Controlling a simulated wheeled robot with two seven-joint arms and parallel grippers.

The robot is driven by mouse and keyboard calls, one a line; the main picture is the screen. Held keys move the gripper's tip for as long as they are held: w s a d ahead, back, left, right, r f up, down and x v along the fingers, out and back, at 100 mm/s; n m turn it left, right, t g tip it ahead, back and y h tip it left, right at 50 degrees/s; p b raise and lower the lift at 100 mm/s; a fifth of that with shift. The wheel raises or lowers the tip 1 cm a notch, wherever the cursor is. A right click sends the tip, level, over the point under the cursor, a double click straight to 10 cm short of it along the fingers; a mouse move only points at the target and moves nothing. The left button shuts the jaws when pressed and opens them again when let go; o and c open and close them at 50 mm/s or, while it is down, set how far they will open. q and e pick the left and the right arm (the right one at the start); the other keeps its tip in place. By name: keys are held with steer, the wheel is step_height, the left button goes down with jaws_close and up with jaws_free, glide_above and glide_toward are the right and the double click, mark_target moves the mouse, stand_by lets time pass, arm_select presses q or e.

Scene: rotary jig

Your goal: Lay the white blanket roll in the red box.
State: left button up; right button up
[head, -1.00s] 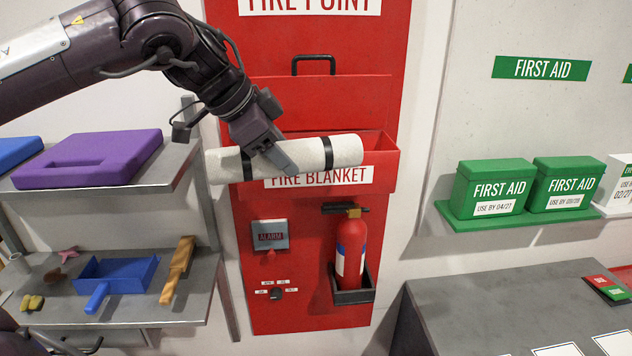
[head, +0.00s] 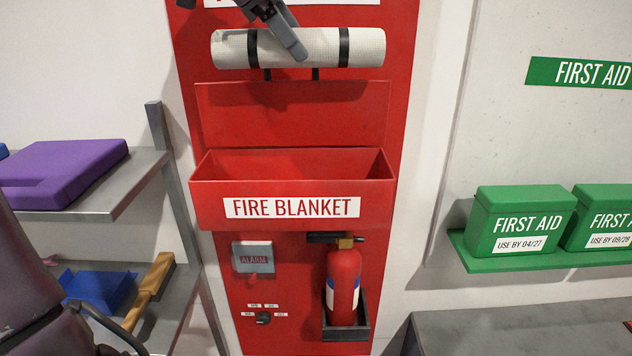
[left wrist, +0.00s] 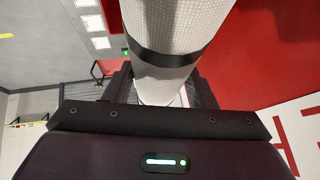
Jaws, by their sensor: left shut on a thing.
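The white blanket roll (head: 315,49) with two black straps is held level, above the red box, in front of the red panel. My left gripper (head: 291,47) is shut on it, left of its middle. In the left wrist view the roll (left wrist: 172,30) sits between the fingers. The red box (head: 290,207), labelled FIRE BLANKET, is open at the top and looks empty; its raised lid (head: 292,115) stands behind the opening. My right gripper is not in view.
A red fire extinguisher (head: 344,282) and an alarm box (head: 253,258) are below the red box. Green first aid boxes (head: 520,221) stand on a green shelf at right.

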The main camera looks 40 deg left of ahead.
arm_select(q)
steer(key=f, duration=0.4)
steer(key=s+f, duration=0.1)
steer(key=f, duration=0.4)
steer(key=s+f+p, duration=0.1)
steer(key=f, duration=0.4)
steer(key=shift+f, duration=0.2)
step_height(320, 180, down, 6)
steer(key=shift+s+r, duration=0.15)
steer(key=o, duration=1.1)
steer(key=shift+c, duration=0.2)
steer(key=shift+s, duration=0.1)
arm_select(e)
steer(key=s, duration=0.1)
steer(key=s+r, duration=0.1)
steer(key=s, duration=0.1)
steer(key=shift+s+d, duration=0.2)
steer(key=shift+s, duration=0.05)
